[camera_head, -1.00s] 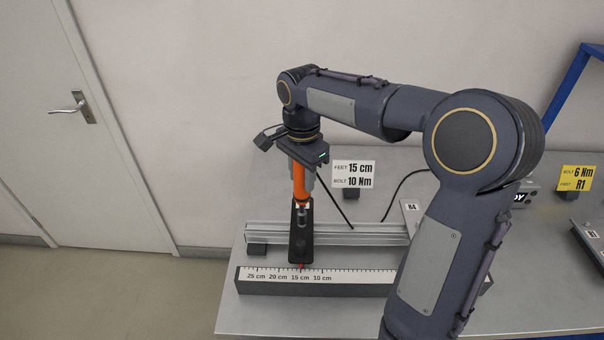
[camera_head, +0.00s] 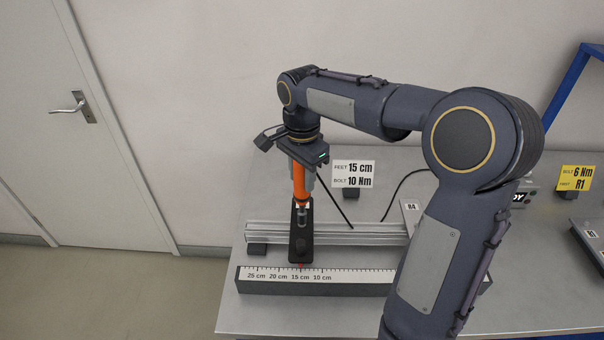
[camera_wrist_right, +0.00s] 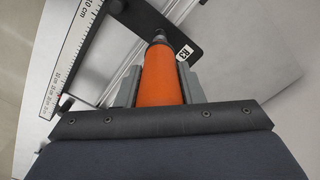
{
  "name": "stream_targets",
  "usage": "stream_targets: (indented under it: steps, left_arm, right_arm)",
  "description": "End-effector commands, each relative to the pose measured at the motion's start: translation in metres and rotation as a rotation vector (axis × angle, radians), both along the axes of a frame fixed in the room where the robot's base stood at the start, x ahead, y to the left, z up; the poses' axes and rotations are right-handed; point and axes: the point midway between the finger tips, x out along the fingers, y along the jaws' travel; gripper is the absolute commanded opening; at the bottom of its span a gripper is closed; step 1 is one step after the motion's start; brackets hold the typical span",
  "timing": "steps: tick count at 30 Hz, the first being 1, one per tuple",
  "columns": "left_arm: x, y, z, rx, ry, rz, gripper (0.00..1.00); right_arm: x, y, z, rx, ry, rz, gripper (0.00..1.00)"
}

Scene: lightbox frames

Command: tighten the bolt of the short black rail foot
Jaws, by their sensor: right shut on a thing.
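The black rail foot (camera_head: 299,247) lies across the silver rail (camera_head: 350,233), its near end by the 15 cm mark of the ruler (camera_head: 345,287). In the wrist view the foot (camera_wrist_right: 138,18) carries an R3 tag. My right gripper (camera_head: 301,178) is shut on an orange driver (camera_head: 299,188), held upright above the foot. The driver's silver socket (camera_head: 303,214) points down at the foot; whether it sits on the bolt cannot be told, as the bolt is hidden. The wrist view shows the fingers (camera_wrist_right: 160,88) on both sides of the orange handle. My left gripper is out of view.
A sign (camera_head: 353,174) reads feet 15 cm, bolt 10 Nm. A plate tagged R4 (camera_head: 411,209) stands at the rail's right, partly behind my arm. A yellow sign (camera_head: 577,179) reads 6 Nm, R1. The bench (camera_head: 240,318) is bare at its front left.

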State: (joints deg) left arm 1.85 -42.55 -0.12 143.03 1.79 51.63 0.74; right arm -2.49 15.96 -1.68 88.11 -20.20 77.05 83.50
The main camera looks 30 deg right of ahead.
Motion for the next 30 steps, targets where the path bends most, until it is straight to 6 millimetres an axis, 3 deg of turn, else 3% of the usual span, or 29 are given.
stream_targets:
  steps: [30]
  left_arm:
    - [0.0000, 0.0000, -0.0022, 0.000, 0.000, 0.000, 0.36]
  right_arm:
    - [0.0000, 0.0002, -0.0058, 0.000, -0.001, 0.000, 0.07]
